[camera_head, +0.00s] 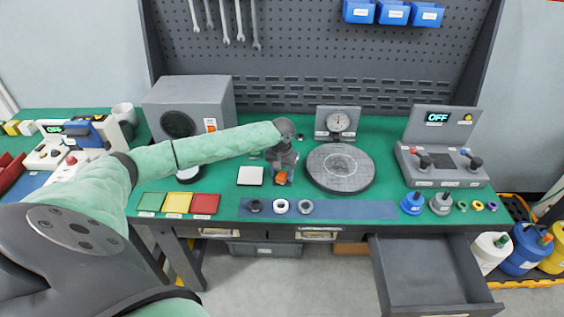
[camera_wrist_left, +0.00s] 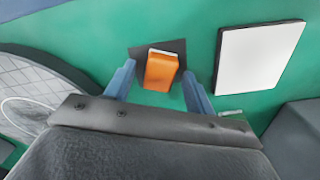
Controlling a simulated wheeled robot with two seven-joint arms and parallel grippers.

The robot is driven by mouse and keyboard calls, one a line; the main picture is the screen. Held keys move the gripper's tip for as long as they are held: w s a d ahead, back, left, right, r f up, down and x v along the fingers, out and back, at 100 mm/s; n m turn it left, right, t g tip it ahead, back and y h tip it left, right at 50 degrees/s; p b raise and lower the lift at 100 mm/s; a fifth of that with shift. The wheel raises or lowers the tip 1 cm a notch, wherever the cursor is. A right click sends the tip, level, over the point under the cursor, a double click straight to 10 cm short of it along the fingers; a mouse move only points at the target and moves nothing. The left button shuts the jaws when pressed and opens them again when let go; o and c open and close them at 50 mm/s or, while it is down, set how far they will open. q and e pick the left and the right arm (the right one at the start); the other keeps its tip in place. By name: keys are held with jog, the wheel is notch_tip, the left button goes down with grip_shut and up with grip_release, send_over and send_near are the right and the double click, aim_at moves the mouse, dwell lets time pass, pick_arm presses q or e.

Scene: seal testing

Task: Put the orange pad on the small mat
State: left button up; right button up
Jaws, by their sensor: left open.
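The orange pad (camera_head: 282,176) is a small orange block with a pale edge at one end. In the left wrist view the orange pad (camera_wrist_left: 160,72) overlaps a small dark grey mat (camera_wrist_left: 138,53) on the green bench top. Part of the pad extends past the mat's edge in that view, and the pad hides much of the mat. My left gripper (camera_head: 283,165) is over the pad, pointing down. In the left wrist view its open fingers (camera_wrist_left: 159,83) stand on either side of the pad, with visible gaps. My right gripper is not in view.
A white square plate (camera_head: 250,175) lies just left of the pad. A round grey disc (camera_head: 355,175) is close on the right. A blue strip (camera_head: 345,210) with several rings runs along the front. An open drawer (camera_head: 430,270) juts out at the front right.

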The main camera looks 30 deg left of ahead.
aim_at(282, 175)
pick_arm(q)
notch_tip(282, 175, up, 11)
jog(key=b, duration=0.3)
jog(key=shift+r+b, duration=0.2)
jog(key=shift+b, duration=0.1)
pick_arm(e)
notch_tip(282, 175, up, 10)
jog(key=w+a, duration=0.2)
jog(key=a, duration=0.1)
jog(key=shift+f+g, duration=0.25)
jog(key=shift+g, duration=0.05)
